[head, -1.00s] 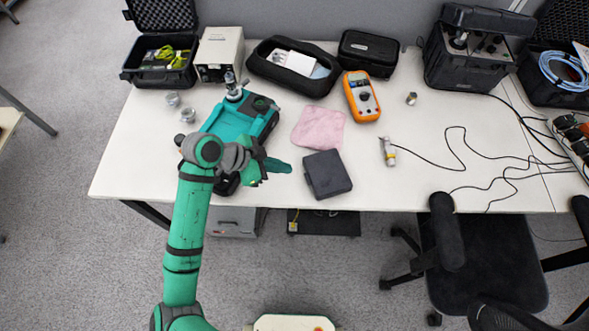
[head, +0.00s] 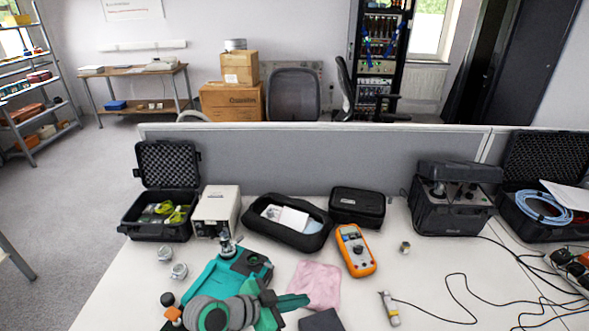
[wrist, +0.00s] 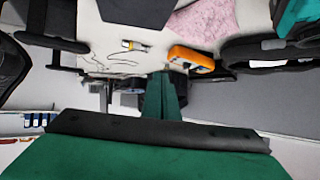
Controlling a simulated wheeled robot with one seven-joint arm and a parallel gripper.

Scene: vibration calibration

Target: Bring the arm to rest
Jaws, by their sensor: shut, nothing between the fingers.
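My green arm reaches up from the bottom of the head view, its lower part cut off by the frame edge. My gripper (head: 300,301) points right, with its green fingers together and nothing held. In the head view its tips overlap the lower left of the pink cloth (head: 318,281); I see no contact, and its height above the table is unclear. In the wrist view the shut fingers (wrist: 166,92) show as a narrow green wedge at the centre.
The teal device (head: 226,279) lies behind and beside my wrist. A dark flat box (head: 321,321), orange multimeter (head: 356,251) and cabled sensor (head: 389,307) lie to the right. Open cases and a grey partition (head: 330,165) line the back. Bare white table (head: 440,270) shows at right.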

